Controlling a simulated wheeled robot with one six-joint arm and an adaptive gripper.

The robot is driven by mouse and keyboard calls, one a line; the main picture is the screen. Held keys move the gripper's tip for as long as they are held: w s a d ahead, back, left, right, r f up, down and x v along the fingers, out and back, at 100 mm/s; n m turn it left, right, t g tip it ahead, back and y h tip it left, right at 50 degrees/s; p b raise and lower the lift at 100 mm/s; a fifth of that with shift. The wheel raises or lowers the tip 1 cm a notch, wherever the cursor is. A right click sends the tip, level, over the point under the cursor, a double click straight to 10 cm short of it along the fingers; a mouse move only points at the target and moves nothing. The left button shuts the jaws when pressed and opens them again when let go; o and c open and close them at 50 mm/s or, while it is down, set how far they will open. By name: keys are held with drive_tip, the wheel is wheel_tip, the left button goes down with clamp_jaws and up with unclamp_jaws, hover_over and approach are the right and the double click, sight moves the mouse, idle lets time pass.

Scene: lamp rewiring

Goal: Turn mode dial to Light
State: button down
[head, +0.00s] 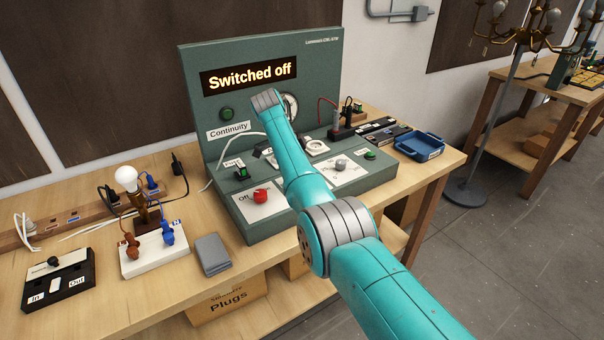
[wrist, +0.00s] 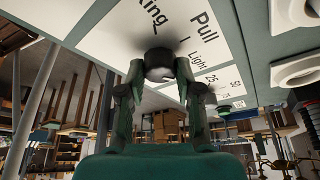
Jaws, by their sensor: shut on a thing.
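The mode dial (wrist: 160,64) shows in the wrist view as a dark round knob on a white label plate (wrist: 125,22). The words "Pull" and "Light" and the numbers 25 and 50 are printed beside it. My gripper (wrist: 160,72) is shut on the dial, one finger on each side. The dial's pointer is hidden, so its setting cannot be read. In the head view my arm hides the gripper and the held dial. The green test bench (head: 325,75) has a lit display (head: 249,77) reading "Switched off".
A red knob (head: 260,196) marked "Off" and a grey knob (head: 340,164) sit on the bench's sloping top. White sockets (wrist: 296,70) lie close to the gripper.

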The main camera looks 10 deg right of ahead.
drive_tip(key=c, duration=0.8)
unclamp_jaws()
drive_tip(key=shift+o, duration=0.2)
drive_tip(key=v, duration=0.7)
drive_tip(key=shift+a+r, duration=0.15)
drive_tip(key=shift+a, duration=0.05)
drive_tip(key=shift+d, duration=0.1)
